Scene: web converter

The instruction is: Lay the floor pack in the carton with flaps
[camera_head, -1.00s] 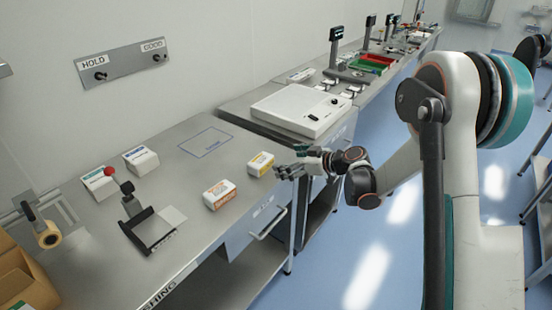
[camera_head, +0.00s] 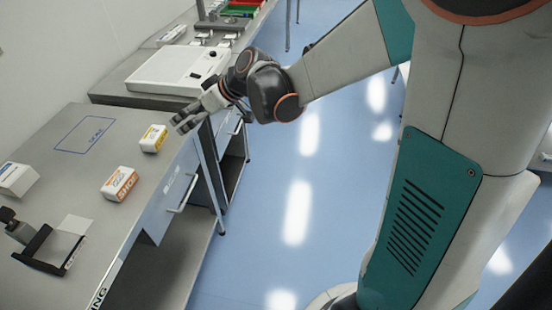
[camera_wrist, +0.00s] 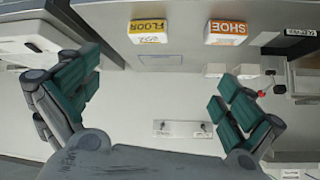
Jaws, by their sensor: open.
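The floor pack (camera_head: 153,139) is a small white and yellow pack on the grey bench top near its front edge. In the wrist view the pack (camera_wrist: 148,31), labelled FLOOR, shows at the top, ahead of and apart from the fingers. My gripper (camera_head: 184,122) is just to the right of the pack in the head view, close to the bench edge and not holding it. In the wrist view my gripper (camera_wrist: 155,98) has its green-padded fingers spread wide with nothing between them. The carton with flaps is not seen in the current views.
An orange and white SHOE pack (camera_head: 119,184) lies nearby; it also shows in the wrist view (camera_wrist: 226,33). A blue outlined rectangle (camera_head: 85,135) marks the bench. A white flat device (camera_head: 177,70) stands behind, and a black stand (camera_head: 50,247) at lower left.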

